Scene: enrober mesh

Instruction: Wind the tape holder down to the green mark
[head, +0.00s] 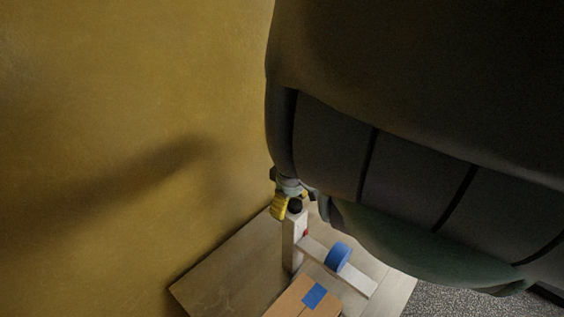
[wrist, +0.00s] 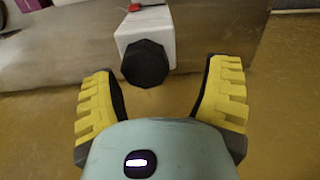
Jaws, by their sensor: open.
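A pale upright post (head: 289,244) stands on the table with a black knob (head: 296,206) on its top end. A pale bar (head: 355,279) reaches out from the post and carries a blue tape roll (head: 338,257). My gripper (head: 291,198) is at the top of the post, partly hidden behind my arm. In the wrist view, the faceted black knob (wrist: 145,64) lies just ahead of and between the open yellow fingers of my gripper (wrist: 163,78), with gaps on both sides. A small red piece (wrist: 134,7) shows on the post. I see no green mark.
A cardboard box (head: 288,299) with a blue patch (head: 314,295) stands in front of the post on the wooden table (head: 222,272). A yellow wall (head: 120,90) rises close on the left. My arm covers much of the right of the head view.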

